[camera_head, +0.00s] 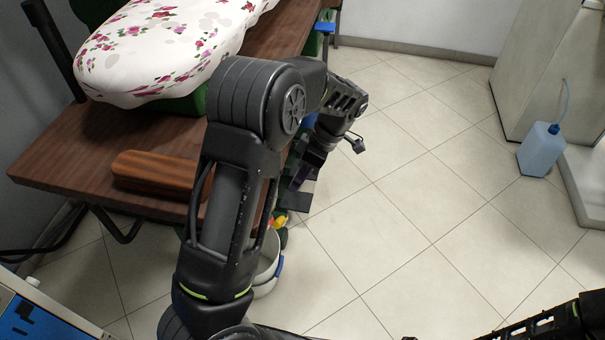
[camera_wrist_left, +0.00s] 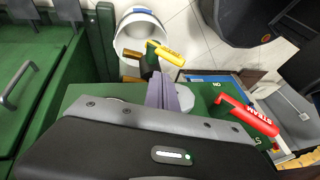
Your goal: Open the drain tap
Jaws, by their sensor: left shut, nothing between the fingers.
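In the left wrist view a tap with a yellow lever handle (camera_wrist_left: 167,52) sits above a white bucket (camera_wrist_left: 126,44); I take it to be the drain tap. A red lever marked STEAM (camera_wrist_left: 248,114) is to the right, on the green machine body (camera_wrist_left: 85,92). My left gripper (camera_wrist_left: 160,88) is shut and empty, its purple fingertips just below the yellow lever's near end; contact cannot be told. In the head view my left gripper (camera_head: 296,190) points down beside the table edge, above small red and yellow parts (camera_head: 278,218). My right gripper is out of view.
The wooden table (camera_head: 60,158) carries a flowered ironing pad (camera_head: 165,45) and a brown wooden block (camera_head: 155,172). The white bucket (camera_head: 268,268) stands on the floor below. A blue bottle (camera_head: 541,150) stands at the right. The tiled floor between is clear.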

